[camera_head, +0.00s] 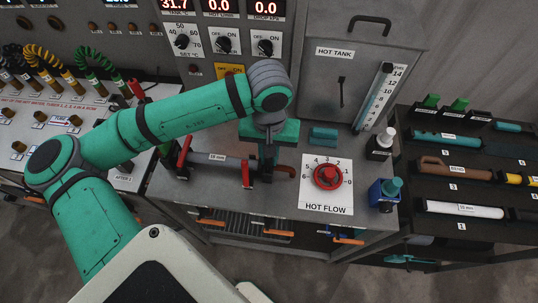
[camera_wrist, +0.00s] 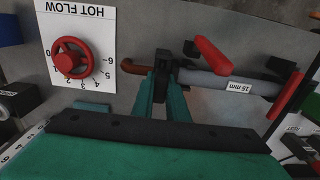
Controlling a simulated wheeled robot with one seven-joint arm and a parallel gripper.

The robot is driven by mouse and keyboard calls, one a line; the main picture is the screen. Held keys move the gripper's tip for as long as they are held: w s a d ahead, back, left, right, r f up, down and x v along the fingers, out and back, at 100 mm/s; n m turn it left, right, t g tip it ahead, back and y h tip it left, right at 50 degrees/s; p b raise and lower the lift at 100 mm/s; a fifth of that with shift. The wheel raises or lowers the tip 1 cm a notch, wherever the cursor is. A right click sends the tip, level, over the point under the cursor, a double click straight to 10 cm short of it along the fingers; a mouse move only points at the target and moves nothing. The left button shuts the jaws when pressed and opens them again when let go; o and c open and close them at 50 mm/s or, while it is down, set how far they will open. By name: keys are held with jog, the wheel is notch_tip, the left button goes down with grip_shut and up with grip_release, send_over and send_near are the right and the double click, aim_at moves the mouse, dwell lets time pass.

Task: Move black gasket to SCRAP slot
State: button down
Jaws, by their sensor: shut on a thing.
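My gripper (camera_wrist: 162,82) points down at the pipe run on the bench in the wrist view. Its two teal fingers are shut on a black piece (camera_wrist: 162,66) between the brown curved pipe end and the grey pipe (camera_wrist: 222,84) labelled 15 mm. I cannot tell for sure whether this piece is the gasket or a fitting of the pipe. In the head view my gripper (camera_head: 265,160) is at the right end of the same grey pipe (camera_head: 212,161), and the fingertips are partly hidden. I cannot make out a slot labelled SCRAP.
Red clamp handles (camera_wrist: 212,56) stand close beside the fingers. A dark rack (camera_head: 434,167) at the right holds several tubes. The HOT TANK (camera_head: 345,75) stands behind.

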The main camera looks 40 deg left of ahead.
jog(key=shift+a, duration=0.1)
jog(key=shift+r, duration=0.1)
jog(key=shift+r, duration=5.15)
